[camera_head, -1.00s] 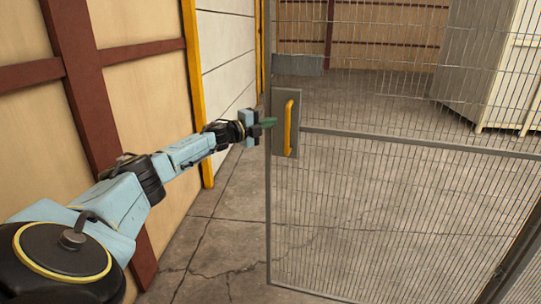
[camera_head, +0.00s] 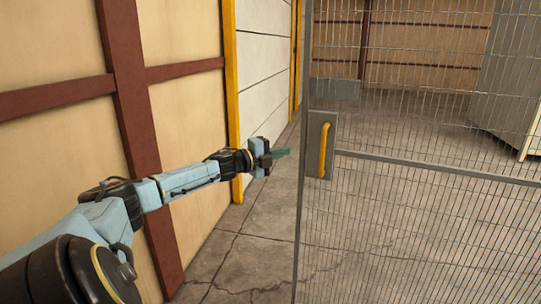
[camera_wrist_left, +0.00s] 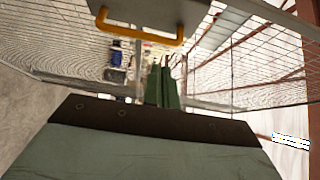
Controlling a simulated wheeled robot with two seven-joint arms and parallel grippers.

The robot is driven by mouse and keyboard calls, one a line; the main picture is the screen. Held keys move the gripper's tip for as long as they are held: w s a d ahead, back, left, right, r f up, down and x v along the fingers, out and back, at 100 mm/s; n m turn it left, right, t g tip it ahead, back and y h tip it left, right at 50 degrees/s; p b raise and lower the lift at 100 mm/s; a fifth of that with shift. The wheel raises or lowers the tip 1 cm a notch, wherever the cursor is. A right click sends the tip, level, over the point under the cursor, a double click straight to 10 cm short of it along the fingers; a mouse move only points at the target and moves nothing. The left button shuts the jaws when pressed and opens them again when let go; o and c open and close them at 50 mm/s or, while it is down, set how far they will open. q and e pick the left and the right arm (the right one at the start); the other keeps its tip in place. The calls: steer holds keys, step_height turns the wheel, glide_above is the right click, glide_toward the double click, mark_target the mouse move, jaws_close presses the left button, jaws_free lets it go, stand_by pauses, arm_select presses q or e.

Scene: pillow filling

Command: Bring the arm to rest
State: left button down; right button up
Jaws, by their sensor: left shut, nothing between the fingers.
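My left arm reaches forward from the lower left in the head view. Its gripper (camera_head: 281,153) has green fingers, is shut and empty, and points right toward the gate's edge. In the left wrist view the shut fingers (camera_wrist_left: 163,86) show at the middle, apart from the yellow handle (camera_wrist_left: 140,36) above them. In the head view the yellow handle (camera_head: 323,150) is on a grey plate at the left edge of the wire mesh gate (camera_head: 420,215). A gap shows between the fingers and the handle. My right gripper is not in view.
A wall of tan panels (camera_head: 185,115) with dark red beams runs close along the left of my arm. A yellow post (camera_head: 231,90) stands by it. A grey cabinet (camera_head: 508,75) stands behind the mesh. Cracked concrete floor (camera_head: 245,240) is clear between wall and gate.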

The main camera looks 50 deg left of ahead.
arm_select(q)
steer(key=shift+s+a, duration=0.25)
steer(key=shift+s, duration=0.55)
steer(key=shift+s+a, duration=0.2)
steer(key=shift+s, duration=0.55)
steer(key=s+a+f+n+g+y, duration=0.1)
steer(key=s+f+n+y, duration=0.15)
steer(key=f, duration=0.75)
steer(key=s+a+f+n+g+y, duration=0.15)
steer(key=f+n, duration=0.25)
steer(key=f, duration=0.7)
steer(key=s+d+f+n+g, duration=0.2)
steer(key=s+f, duration=0.2)
steer(key=f, duration=0.3)
steer(key=s+d+f+n+g+y, duration=0.1)
steer(key=s+d+f, duration=0.1)
steer(key=s+f, duration=0.35)
steer(key=s+d+f+n+g, duration=0.2)
steer(key=f, duration=0.7)
steer(key=s+d+f+n+g+h, duration=0.2)
steer(key=s+d+f+n+g, duration=0.35)
steer(key=s+d+f, duration=1.65)
steer(key=s+d+f+g, duration=0.1)
steer(key=s+d+g, duration=0.2)
steer(key=s+d, duration=0.8)
steer(key=shift+s+f+g+h, duration=0.15)
steer(key=shift+f+g+h, duration=0.2)
steer(key=shift+g+h, duration=0.05)
